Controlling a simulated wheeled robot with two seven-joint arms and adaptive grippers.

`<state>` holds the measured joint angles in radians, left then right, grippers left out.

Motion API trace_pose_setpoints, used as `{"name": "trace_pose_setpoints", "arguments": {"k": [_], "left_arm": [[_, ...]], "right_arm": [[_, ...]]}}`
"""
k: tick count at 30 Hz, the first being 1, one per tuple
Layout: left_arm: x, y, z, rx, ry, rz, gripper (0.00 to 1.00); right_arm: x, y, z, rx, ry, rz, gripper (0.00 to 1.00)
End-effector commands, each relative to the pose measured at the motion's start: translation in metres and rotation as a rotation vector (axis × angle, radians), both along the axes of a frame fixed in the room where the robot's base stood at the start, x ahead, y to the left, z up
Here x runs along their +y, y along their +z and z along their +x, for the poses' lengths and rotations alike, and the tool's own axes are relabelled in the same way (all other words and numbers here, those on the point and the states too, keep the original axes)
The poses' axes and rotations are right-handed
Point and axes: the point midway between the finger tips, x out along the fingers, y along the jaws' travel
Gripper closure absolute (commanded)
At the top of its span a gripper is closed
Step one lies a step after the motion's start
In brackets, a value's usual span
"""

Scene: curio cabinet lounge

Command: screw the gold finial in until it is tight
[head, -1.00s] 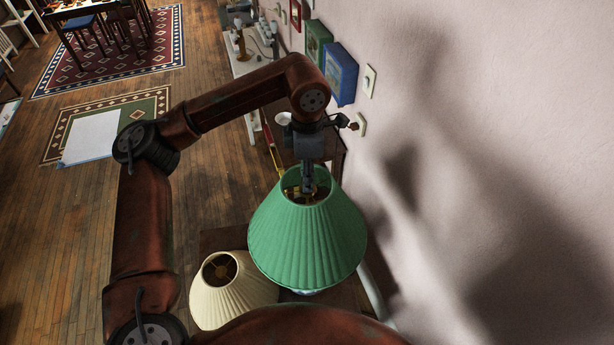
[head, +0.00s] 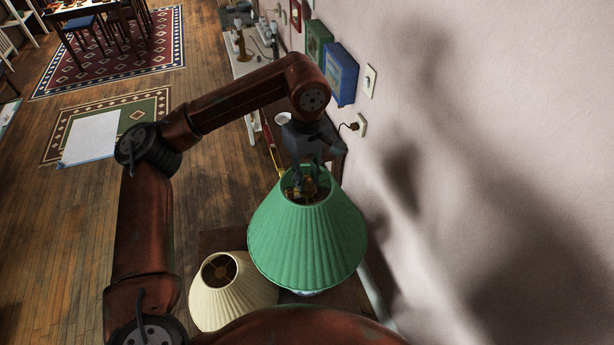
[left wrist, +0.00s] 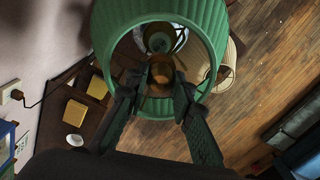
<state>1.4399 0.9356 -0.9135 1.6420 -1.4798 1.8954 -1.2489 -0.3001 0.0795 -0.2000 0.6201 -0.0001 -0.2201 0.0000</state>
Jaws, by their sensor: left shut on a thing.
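A green pleated lampshade (head: 307,245) stands below my left arm, its open top facing up. My left gripper (head: 307,186) points down into the top opening, shut on the gold finial (left wrist: 161,73). In the left wrist view both fingertips (left wrist: 160,82) are on either side of the finial, inside the shade's upper ring. The finial's lower end and its thread are hidden, so I cannot tell how far in it sits. My right gripper is not in view.
A cream lampshade (head: 232,290) stands left of the green one. The wall (head: 480,160) with an outlet and plug (head: 358,125) is close on the right. A small white dish (head: 283,118) lies behind. Open wood floor (head: 215,190) is at left.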

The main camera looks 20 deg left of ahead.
Motion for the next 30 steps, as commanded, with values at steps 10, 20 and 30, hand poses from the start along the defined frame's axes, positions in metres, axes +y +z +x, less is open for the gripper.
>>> {"name": "trace_pose_setpoints", "arguments": {"k": [10, 20, 30], "left_arm": [[0.0002, 0.0008, 0.0002, -0.001, 0.003, 0.001, 0.65], [-0.0023, 0.0004, -0.0001, -0.001, 0.003, -0.001, 0.65], [-0.0019, 0.0006, -0.0001, -0.001, 0.111, -0.001, 0.65]], "right_arm": [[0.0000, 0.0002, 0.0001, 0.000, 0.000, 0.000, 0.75], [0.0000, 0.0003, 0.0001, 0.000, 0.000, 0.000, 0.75], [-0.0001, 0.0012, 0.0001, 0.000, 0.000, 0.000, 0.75]]}}
